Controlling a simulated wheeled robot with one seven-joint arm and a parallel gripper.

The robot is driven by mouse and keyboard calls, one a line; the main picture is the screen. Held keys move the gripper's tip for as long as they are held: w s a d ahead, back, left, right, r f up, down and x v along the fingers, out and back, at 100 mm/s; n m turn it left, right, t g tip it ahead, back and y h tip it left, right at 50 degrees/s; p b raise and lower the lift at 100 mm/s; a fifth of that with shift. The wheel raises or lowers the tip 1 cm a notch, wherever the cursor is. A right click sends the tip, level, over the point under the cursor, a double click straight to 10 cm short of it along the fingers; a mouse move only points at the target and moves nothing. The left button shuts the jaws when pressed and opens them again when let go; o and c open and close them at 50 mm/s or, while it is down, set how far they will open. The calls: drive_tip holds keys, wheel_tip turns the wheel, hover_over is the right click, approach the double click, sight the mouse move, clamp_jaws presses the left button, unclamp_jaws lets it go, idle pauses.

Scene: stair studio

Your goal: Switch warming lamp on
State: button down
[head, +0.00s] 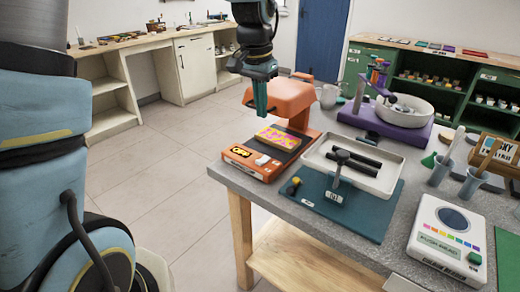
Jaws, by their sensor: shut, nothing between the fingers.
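The warming lamp appears to be the orange device (292,97) at the table's left back edge, with a hood over a dark plate. A pink and yellow patterned piece (278,137) lies on the plate. Its orange front panel holds a small white switch (262,160) and a dark display (240,152) with lit characters, too small to read surely. My gripper (260,112) points down with green fingers shut and empty. It shows in front of the hood's left side, above and behind the switch in the picture; I cannot tell whether it touches the hood.
A white tray (386,183) with dark bars stands on a teal base right of the lamp. Floor left of the table is clear.

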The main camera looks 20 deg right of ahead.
drive_tip(key=shift+f, duration=0.1)
drive_tip(key=p, duration=0.3)
hover_over(261, 162)
drive_tip(key=f, duration=0.9)
drive_tip(key=shift+w+d+f, duration=0.1)
drive_tip(key=shift+d+f, duration=0.2)
drive_tip(key=shift+d, duration=0.05)
drive_tip(key=f, duration=0.2)
drive_tip(key=a+f, duration=0.1)
drive_tip(key=shift+s+p, duration=0.3)
drive_tip(key=shift+a+f, duration=0.15)
drive_tip(key=shift+f, duration=0.3)
